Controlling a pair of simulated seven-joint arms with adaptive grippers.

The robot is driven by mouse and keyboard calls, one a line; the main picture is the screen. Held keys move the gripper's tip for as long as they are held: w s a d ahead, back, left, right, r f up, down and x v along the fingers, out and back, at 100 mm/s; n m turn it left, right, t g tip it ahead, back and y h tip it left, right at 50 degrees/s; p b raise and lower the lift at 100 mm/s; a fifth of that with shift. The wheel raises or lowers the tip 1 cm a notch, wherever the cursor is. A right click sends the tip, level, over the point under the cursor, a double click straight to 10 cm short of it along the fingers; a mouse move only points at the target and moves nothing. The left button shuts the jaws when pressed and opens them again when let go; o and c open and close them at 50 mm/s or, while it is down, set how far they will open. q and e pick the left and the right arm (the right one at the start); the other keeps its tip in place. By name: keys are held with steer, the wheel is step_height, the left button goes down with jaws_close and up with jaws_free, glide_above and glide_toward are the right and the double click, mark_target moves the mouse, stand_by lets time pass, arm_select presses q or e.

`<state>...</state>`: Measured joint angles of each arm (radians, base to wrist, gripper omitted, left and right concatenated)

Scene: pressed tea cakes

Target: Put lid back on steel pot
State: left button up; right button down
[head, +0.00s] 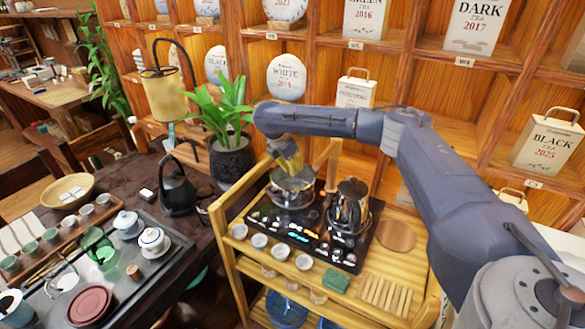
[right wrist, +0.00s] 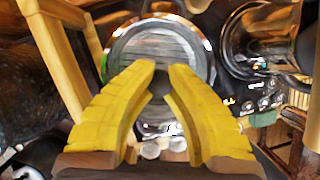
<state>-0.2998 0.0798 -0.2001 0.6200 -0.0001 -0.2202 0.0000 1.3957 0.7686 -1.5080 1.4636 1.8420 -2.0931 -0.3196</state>
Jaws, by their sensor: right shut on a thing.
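The steel pot (head: 292,194) stands on the left part of the black stove panel on the wooden cart. My right gripper (head: 291,165) points down over it from behind, with yellow fingers. In the right wrist view, the right gripper (right wrist: 161,72) is shut on the dark knob of a round lid (right wrist: 150,45) with a shiny rim. The lid lies at or just over the pot's mouth; I cannot tell whether it touches the pot. The fingers hide part of the lid. My left gripper is not in view.
A steel kettle (head: 349,206) stands close to the right of the pot, and also shows in the right wrist view (right wrist: 262,42). A wooden post (head: 331,165) rises behind them. Several small cups line the cart's front. A potted plant (head: 230,150) and a black kettle (head: 178,190) stand left.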

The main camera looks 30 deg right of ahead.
steer(key=c, duration=0.8)
jaws_free()
steer(key=shift+r, duration=3.5)
steer(key=shift+c, duration=0.3)
jaws_close()
